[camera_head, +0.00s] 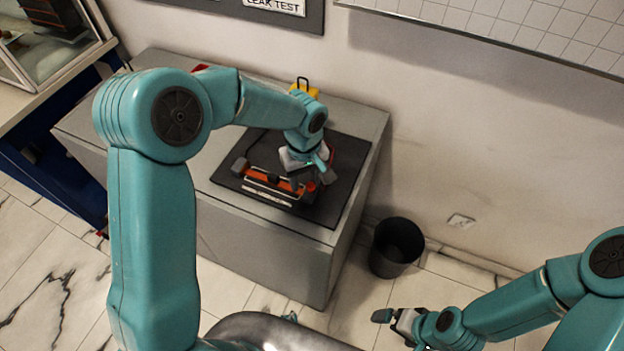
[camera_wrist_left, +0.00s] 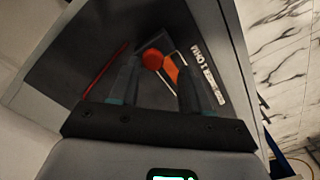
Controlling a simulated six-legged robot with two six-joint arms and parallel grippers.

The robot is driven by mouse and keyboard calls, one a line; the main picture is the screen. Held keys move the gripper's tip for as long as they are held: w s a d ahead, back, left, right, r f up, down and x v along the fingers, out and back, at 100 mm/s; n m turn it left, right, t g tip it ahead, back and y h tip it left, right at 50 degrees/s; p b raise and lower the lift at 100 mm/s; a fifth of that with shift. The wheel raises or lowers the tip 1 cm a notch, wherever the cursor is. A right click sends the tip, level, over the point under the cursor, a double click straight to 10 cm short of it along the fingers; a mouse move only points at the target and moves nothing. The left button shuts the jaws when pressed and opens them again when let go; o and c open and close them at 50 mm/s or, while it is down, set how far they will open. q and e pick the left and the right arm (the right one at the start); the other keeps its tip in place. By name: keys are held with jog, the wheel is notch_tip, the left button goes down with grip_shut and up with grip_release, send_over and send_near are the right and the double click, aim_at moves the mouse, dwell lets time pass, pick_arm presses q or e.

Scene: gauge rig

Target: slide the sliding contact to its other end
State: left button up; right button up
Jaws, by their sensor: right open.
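An orange-red slide device (camera_head: 258,187) with dark end blocks lies on a dark mat (camera_head: 328,213) on the grey bench. A small dark piece sits partway along it, and a round red knob (camera_head: 310,187) shows at its right end. I cannot tell for certain which part is the sliding contact. My left gripper (camera_head: 314,178) is low over the right end. My right gripper (camera_head: 387,317) is open and empty, away from the bench at lower right.
A white lettered label (camera_head: 267,196) runs along the front of the device. A yellow object with a black handle (camera_head: 304,88) stands at the bench's back. A black bin (camera_head: 397,247) stands on the floor to the right. The bench's left part is largely clear.

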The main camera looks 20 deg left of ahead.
pick_arm(q)
jog(key=shift+s+a, duration=0.1)
jog(key=shift+a, duration=0.1)
jog(key=shift+d, duration=0.5)
jog(key=shift+a+r, duration=0.2)
jog(key=shift+r, duration=0.05)
notch_tip(320, 180, up, 16)
jog(key=shift+d+f, duration=0.15)
jog(key=shift+d, duration=0.05)
jog(key=shift+d, duration=0.1)
